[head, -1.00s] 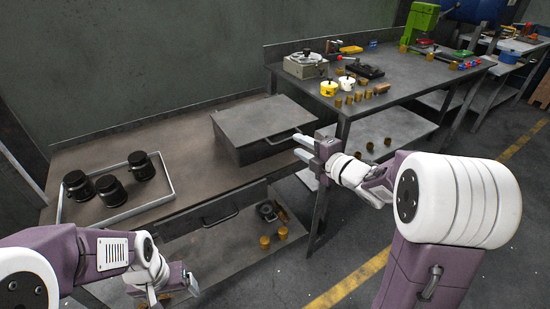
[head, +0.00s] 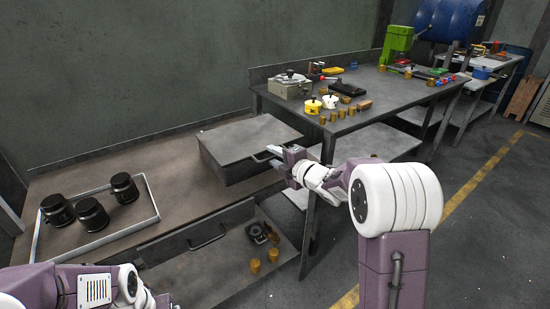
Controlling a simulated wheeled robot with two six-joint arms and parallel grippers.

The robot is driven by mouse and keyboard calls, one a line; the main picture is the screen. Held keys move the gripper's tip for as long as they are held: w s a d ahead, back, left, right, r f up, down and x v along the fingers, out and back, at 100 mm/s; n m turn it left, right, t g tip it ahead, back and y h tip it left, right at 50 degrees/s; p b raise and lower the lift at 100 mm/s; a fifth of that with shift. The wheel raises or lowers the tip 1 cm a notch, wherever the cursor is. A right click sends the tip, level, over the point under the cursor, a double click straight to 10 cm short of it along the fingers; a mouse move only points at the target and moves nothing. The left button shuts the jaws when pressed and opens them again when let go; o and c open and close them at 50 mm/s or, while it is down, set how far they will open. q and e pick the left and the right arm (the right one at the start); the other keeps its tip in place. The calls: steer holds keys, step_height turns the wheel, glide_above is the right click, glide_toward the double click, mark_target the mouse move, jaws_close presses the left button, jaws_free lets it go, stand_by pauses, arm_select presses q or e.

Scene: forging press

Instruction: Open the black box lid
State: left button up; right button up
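The black box (head: 228,168) is a dark grey, flat box on the left workbench, and its lid (head: 248,138) lies flat and closed on top. A bar handle (head: 258,157) sticks out from its right-facing front side. My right gripper (head: 271,156) is at this handle, with its two light fingertips apart, one above the other. The fingers look to be around the handle's end, but I cannot tell whether they touch it. My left gripper (head: 150,300) is low at the bottom edge, partly cut off, away from the box, and its fingers do not show clearly.
A tray (head: 152,196) with 3 black jars (head: 91,213) stands left of the box. A drawer with a handle (head: 207,237) is below the bench top. The right-hand table (head: 385,100) holds pots, brass pieces and tools. The bench between tray and box is clear.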

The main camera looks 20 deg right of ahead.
jaws_close()
stand_by(1.4)
